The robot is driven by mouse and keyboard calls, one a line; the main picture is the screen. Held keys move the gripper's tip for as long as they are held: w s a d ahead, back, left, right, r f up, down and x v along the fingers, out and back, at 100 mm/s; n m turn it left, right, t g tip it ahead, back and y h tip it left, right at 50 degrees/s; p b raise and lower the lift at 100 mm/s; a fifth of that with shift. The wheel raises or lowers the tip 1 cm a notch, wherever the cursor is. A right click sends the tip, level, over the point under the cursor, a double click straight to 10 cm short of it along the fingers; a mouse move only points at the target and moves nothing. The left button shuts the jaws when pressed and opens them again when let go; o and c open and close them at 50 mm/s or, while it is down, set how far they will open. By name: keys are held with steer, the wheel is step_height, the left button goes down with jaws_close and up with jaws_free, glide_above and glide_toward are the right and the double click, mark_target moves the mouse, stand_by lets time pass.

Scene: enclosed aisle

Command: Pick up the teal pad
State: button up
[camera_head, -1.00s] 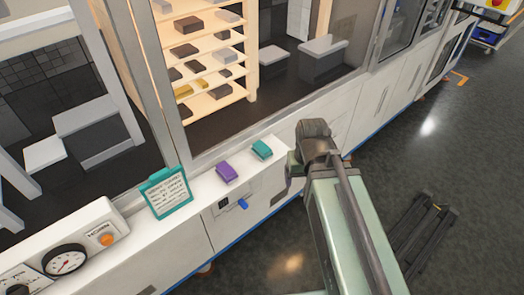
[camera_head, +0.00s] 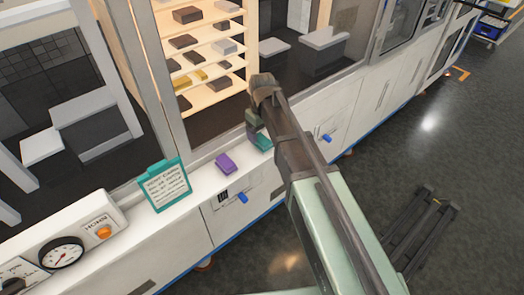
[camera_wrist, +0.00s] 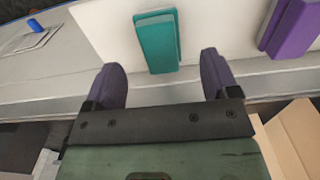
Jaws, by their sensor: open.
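The teal pad (camera_wrist: 157,40) lies on a white ledge, and in the wrist view it sits just beyond and between my two fingertips. My gripper (camera_wrist: 163,75) is open and empty, with a dark purple-grey finger on each side. In the head view the teal pad (camera_head: 263,142) is partly hidden behind my arm. My gripper (camera_head: 254,124) is over the ledge at the pad, mostly hidden by my wrist. I cannot tell its exact height above the ledge.
A purple pad (camera_head: 225,163) lies left of the teal pad on the ledge, and it also shows in the wrist view (camera_wrist: 291,27). A teal clipboard (camera_head: 166,186) stands further left. A glass cabinet with shelves (camera_head: 205,75) rises behind the ledge.

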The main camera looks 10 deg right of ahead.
mark_target(262, 139)
step_height(262, 139, down, 6)
steer(key=b, duration=0.5)
steer(key=shift+r, duration=0.45)
steer(key=shift+c, duration=0.5)
steer(key=c, duration=0.9)
steer(key=shift+c, duration=0.2)
steer(key=shift+r, duration=0.1)
step_height(262, 139, up, 20)
steer(key=p, duration=2)
